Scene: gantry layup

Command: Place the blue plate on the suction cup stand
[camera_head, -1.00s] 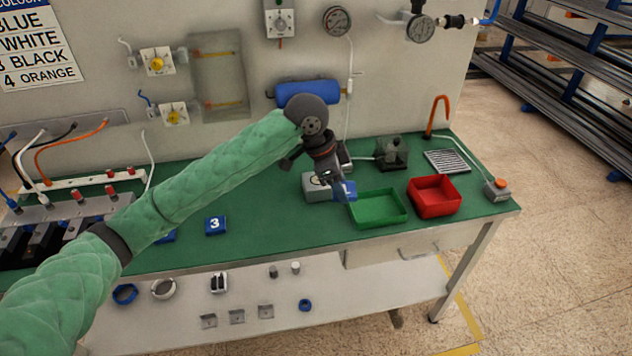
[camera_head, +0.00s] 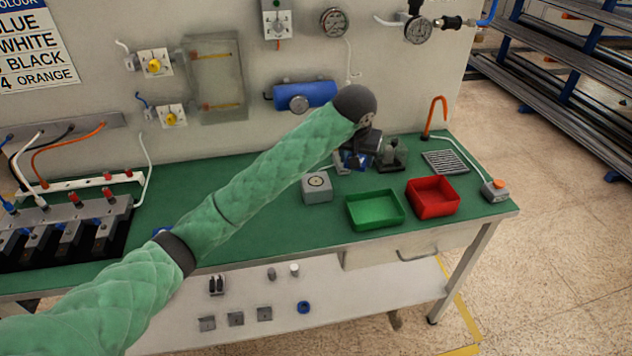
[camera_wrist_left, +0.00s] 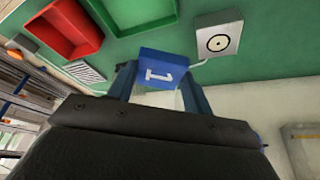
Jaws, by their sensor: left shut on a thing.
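The blue plate (camera_wrist_left: 158,70), marked with a white 1, is between the two blue fingers of my left gripper (camera_wrist_left: 158,82) in the left wrist view. The gripper is shut on it. In the head view the plate shows small and partly covered by my left gripper (camera_head: 352,162), at the back of the green bench top, behind the grey block. I cannot tell whether the plate touches anything below. My right gripper is in neither view.
A grey block with a ringed disc (camera_head: 317,188) stands in front of my gripper. A dark fixture (camera_head: 392,155) is close to its right. The wall is close behind.

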